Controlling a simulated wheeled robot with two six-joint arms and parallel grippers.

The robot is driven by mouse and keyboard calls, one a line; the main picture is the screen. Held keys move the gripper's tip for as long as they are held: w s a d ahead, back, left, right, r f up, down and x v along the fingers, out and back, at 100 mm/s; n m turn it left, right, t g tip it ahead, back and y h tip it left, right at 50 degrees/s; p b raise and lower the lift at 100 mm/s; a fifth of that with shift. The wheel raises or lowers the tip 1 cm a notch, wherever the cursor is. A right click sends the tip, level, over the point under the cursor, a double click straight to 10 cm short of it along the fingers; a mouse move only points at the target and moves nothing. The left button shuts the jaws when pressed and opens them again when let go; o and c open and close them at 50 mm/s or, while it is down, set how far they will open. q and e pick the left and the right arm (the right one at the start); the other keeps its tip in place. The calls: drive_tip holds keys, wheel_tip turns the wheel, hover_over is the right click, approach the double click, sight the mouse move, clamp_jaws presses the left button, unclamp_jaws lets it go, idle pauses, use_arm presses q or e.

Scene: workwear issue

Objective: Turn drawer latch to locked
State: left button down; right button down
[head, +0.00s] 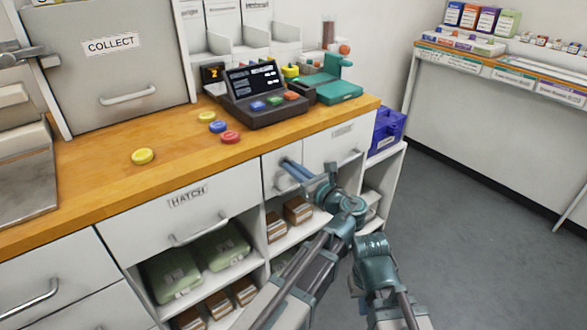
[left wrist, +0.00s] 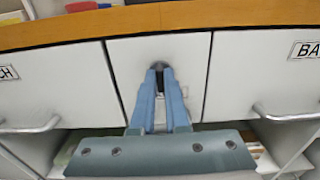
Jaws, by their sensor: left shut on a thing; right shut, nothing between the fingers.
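The drawer latch (left wrist: 158,67) is a small dark fitting on a narrow white panel, seen in the left wrist view just under the wooden counter edge. My left gripper (left wrist: 160,78) has its two blue fingers closed on it, one on each side. The fingers hide most of the latch, so its turn angle cannot be read. In the head view my left gripper (head: 285,166) reaches the panel between the HATCH drawer (head: 190,215) and the drawer on the right (head: 325,145). The latch is hidden there by the fingers. My right gripper's fingers do not show.
The wooden counter (head: 180,160) holds yellow, blue and red discs, a dark console (head: 265,100) and a teal device (head: 335,85). Drawer handles stick out on both sides of the panel. Open shelves below hold green packs and brown boxes. The grey floor (head: 470,240) at right is clear.

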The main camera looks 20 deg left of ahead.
use_arm(q)
drive_tip(key=shift+s+a+f+n, duration=0.1)
drive_tip(key=shift+f+n, duration=0.05)
drive_tip(key=shift+n, duration=4.25)
drive_tip(key=shift+s+a+f+n, duration=0.1)
drive_tip(key=shift+f+n, duration=0.05)
drive_tip(key=shift+n, duration=4.25)
drive_tip(key=c, duration=0.9)
unclamp_jaws()
drive_tip(key=shift+d, duration=0.1)
